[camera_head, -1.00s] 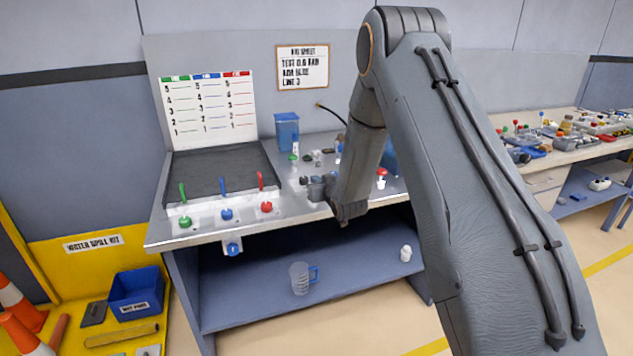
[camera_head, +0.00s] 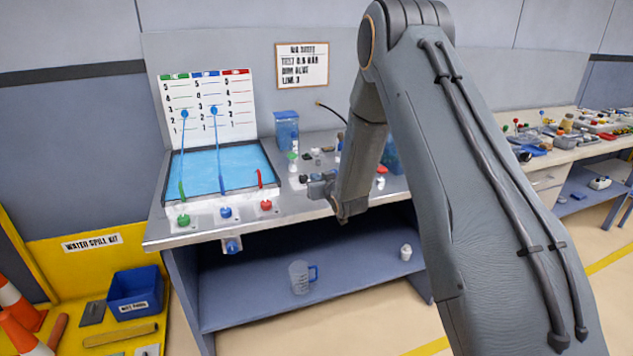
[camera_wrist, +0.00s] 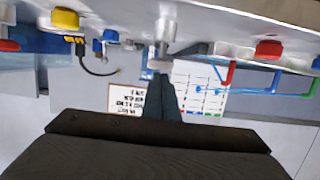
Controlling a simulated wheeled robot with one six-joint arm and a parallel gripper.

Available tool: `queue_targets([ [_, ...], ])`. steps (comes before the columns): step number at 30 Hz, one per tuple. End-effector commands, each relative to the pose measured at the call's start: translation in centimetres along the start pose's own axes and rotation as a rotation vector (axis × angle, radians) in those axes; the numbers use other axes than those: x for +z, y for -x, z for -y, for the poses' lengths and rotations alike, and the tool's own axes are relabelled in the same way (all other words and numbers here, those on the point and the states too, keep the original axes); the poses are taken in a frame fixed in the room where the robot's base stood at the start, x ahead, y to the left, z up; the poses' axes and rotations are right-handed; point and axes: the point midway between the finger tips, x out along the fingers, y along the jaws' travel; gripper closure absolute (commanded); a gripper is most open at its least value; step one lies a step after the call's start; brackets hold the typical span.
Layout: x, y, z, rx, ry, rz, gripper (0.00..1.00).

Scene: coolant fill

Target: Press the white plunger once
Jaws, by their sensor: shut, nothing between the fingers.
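In the wrist view, a pale white-and-silver cylinder (camera_wrist: 163,35) stands out from the bench just beyond my fingertips; it looks like the white plunger. My gripper (camera_wrist: 162,85) is shut and empty, its tips pointing at the cylinder's end. I cannot tell whether they touch. In the head view, my gripper (camera_head: 320,188) is at the bench's front part, right of the red knob (camera_head: 266,205). I cannot pick out the plunger clearly there. The tray (camera_head: 168,186) holds a bright blue surface. Blue lines rise from the green and blue levers to balls on the chart (camera_head: 238,135).
A blue container (camera_head: 286,130) and small bottles stand on the bench behind my gripper. A clear jug (camera_head: 300,277) and a small white item (camera_head: 406,252) are on the lower shelf. In the wrist view, red (camera_wrist: 270,48) and yellow (camera_wrist: 65,18) caps flank the cylinder.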

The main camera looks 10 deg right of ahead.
Motion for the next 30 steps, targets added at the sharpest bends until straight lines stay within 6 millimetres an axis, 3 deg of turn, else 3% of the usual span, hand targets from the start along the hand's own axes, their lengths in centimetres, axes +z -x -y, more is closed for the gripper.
queue_targets([
  [1, -1.7, 0.5, 0.0, 0.0, 0.001, -0.006, 1.0],
  [15, -1.4, 8.7, -0.1, 0.0, 0.002, -0.008, 1.0],
  [21, -1.4, 10.1, 0.0, 0.0, 0.001, -0.007, 1.0],
  [30, -1.4, 10.2, 0.0, 0.0, 0.001, -0.008, 1.0],
])
